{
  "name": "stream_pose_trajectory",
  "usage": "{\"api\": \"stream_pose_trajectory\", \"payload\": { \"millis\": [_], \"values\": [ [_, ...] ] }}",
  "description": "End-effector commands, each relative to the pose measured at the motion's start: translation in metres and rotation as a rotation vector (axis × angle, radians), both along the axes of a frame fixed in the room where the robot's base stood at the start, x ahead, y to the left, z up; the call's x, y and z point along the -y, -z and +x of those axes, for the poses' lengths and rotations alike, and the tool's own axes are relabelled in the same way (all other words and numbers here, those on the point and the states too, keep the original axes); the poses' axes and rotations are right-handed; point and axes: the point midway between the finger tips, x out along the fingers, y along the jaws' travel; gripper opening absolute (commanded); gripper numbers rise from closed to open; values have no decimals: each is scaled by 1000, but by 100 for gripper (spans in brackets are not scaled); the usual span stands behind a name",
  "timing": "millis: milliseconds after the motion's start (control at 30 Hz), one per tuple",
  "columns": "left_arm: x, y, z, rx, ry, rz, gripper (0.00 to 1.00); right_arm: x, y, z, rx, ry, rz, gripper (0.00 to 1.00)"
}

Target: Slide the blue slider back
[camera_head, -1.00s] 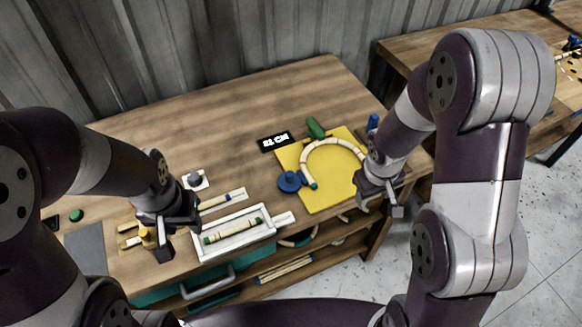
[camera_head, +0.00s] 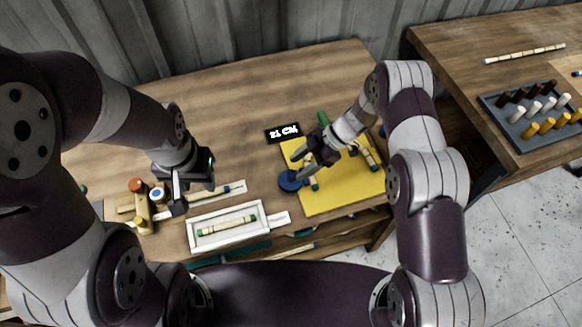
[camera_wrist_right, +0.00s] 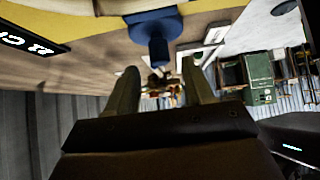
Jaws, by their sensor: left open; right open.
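A blue slider (camera_head: 289,181) with a round base sits at the left edge of the yellow board (camera_head: 340,198). It also shows in the right wrist view (camera_wrist_right: 155,27), with its narrow end pointing between the finger tips. My right gripper (camera_head: 301,164) is open, close beside the slider in the head view; contact cannot be told. The same gripper's fingers (camera_wrist_right: 160,68) are apart and empty in the wrist view. The bent rattan (camera_head: 368,155) lies on the board, its arch mostly hidden by my right arm. My left gripper (camera_head: 193,194) is open and empty over the table's left part.
A black sign reading 21 CM (camera_head: 283,133) lies behind the board. A green piece (camera_head: 323,119) stands at the board's back edge. A white tray (camera_head: 262,222) holds a straight rattan piece in front. A wooden stand (camera_head: 143,212) is by my left gripper. The table's back is clear.

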Motion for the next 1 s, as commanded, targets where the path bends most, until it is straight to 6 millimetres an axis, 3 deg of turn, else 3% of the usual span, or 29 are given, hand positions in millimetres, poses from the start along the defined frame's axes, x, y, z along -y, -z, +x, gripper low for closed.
{"api": "stream_pose_trajectory", "payload": {
  "millis": [200, 567, 700, 733, 1000],
  "values": [
    [0, -15, 0, 0, 0, 0, 43, -26, 25, -9, 0, -1, 0, 52],
    [0, -15, 0, 0, 0, 0, 43, -31, 33, -9, 3, 1, 0, 52],
    [0, -15, 0, 0, 0, 0, 43, -31, 33, -9, 3, 1, 0, 6],
    [0, -15, 0, 0, 0, 0, 43, -31, 33, -9, 3, 1, 0, 0],
    [0, -13, 0, 0, 0, 0, 43, -37, 34, -11, 3, -1, 1, 0]
  ]
}}
